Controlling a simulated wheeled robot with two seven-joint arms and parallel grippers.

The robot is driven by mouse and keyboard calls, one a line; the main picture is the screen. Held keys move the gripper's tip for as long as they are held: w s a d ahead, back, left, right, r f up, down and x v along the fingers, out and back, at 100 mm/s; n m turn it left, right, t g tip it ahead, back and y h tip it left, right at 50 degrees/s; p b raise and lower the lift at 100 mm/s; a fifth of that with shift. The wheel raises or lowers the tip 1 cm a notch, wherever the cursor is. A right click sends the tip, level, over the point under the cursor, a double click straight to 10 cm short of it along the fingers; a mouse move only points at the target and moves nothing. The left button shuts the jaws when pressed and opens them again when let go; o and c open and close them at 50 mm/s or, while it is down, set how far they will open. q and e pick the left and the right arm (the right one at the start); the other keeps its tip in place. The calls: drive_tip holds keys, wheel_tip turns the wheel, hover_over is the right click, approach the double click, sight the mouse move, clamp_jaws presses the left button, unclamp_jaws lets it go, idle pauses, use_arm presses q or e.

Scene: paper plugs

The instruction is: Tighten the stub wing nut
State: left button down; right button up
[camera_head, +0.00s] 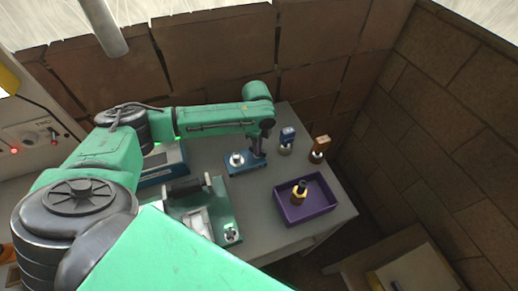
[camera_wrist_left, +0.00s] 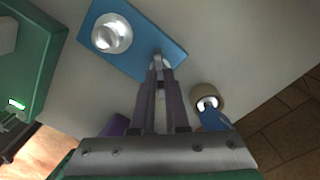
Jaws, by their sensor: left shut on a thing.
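A flat blue plate (camera_head: 243,167) lies on the grey table, and it also shows in the left wrist view (camera_wrist_left: 137,38). A round silver fitting (camera_wrist_left: 111,34) stands at one end of it, also seen in the head view (camera_head: 237,159). My left gripper (camera_head: 258,153) reaches down to the plate's other end. In the left wrist view its fingertips (camera_wrist_left: 158,62) are shut on a small metal piece there, apparently the stub wing nut, mostly hidden between the fingers. My right gripper is not in view.
A purple bin (camera_head: 312,211) holds a dark and yellow piece (camera_head: 299,192). A blue-topped piece (camera_head: 287,138) and a brown-topped piece (camera_head: 320,147) stand behind, near the table's edge. A green device (camera_head: 222,213) sits left of the bin. Brick walls close off the back and right.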

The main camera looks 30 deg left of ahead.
use_arm(q)
drive_tip(key=shift+s+r+m+p, duration=0.1)
drive_tip(key=shift+m+p, duration=0.55)
drive_tip(key=shift+m, duration=0.35)
drive_tip(key=m+p, duration=0.1)
drive_tip(key=m, duration=0.2)
drive_tip(key=m+p, duration=0.1)
drive_tip(key=m, duration=0.4)
drive_tip(key=shift+m, duration=0.4)
drive_tip(key=m+p, duration=0.1)
drive_tip(key=m, duration=1.1)
drive_tip(key=shift+f, duration=0.25)
drive_tip(key=c, duration=1)
unclamp_jaws()
drive_tip(key=shift+r, duration=0.1)
